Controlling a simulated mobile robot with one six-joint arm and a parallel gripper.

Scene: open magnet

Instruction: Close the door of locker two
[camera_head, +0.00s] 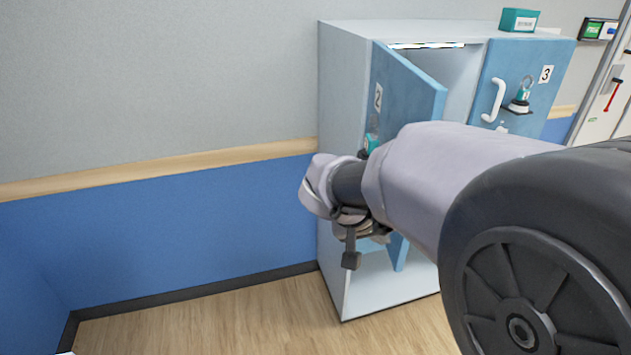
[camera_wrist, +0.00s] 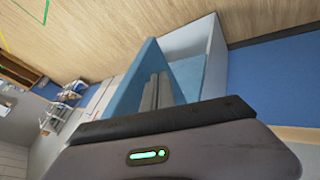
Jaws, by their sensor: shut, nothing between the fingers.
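The door of locker two (camera_head: 408,85), blue with a "2" label, stands ajar in the head view, swung out from the pale locker cabinet (camera_head: 342,120). Part of the opening shows behind it. My gripper (camera_head: 350,262) hangs in front of the door's lower part, and my arm hides much of that door. In the wrist view my gripper's two grey fingers (camera_wrist: 156,92) are together and empty, in front of a blue door panel (camera_wrist: 130,88). I cannot tell whether they touch it.
The door of locker three (camera_head: 515,70) is closed, with a white handle and a teal-and-black device on it. A teal box (camera_head: 519,20) sits on top of the cabinet. The wooden floor (camera_head: 220,318) left of the cabinet is clear, along the blue and grey wall (camera_head: 150,230).

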